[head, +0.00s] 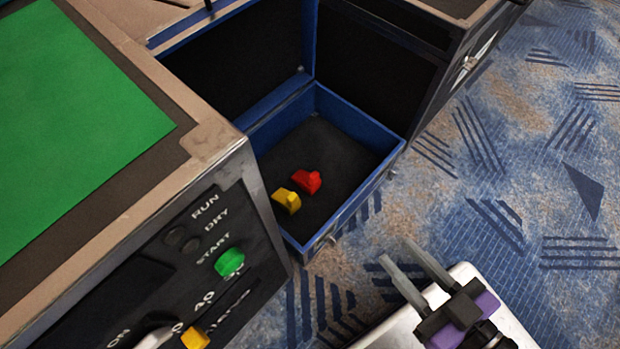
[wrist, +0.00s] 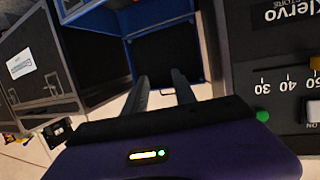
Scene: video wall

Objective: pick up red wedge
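The red wedge (head: 306,181) lies on the dark floor of an open blue-edged case (head: 362,193) in the head view. A yellow wedge-like piece (head: 287,200) lies close beside it, to its lower left. My gripper (head: 415,267) is outside the case, to the lower right of it, with its two fingers apart and nothing between them. In the wrist view my gripper (wrist: 163,85) points toward the blue case (wrist: 158,24), fingers spread. I cannot make out the red wedge in the wrist view.
A control panel with a green knob (head: 230,262) and a yellow slider (head: 195,338) stands at the left, below a green mat (head: 75,120). The case's raised blue-edged walls stand at the back. Patterned carpet (head: 520,190) at the right is clear.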

